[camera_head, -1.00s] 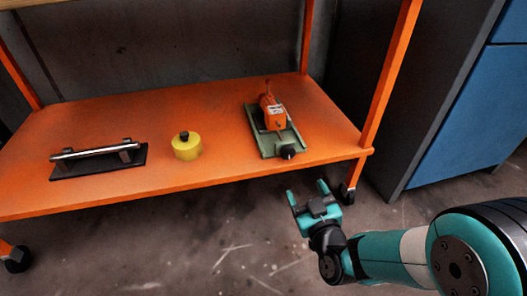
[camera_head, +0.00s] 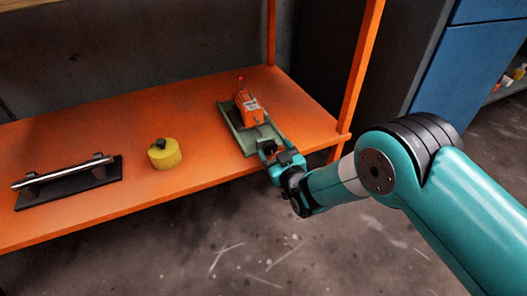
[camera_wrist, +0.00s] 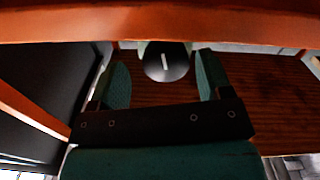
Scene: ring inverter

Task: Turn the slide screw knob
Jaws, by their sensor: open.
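The slide screw knob (camera_wrist: 167,62) is round and black with a pale line on its face. In the wrist view it lies between my two teal fingers, with a gap on each side. It sits at the front end of a green slide (camera_head: 234,122), which carries an orange block (camera_head: 248,107) on the orange shelf. My gripper (camera_head: 273,151) is open at the shelf's front edge, in front of the slide's near end. In the head view my gripper mostly hides the knob.
A yellow cylinder with a black top (camera_head: 164,153) stands left of the slide. A silver bar handle on a black base (camera_head: 68,181) lies farther left. An orange post (camera_head: 361,75) rises at the shelf's right corner. A blue cabinet (camera_head: 455,70) stands at right.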

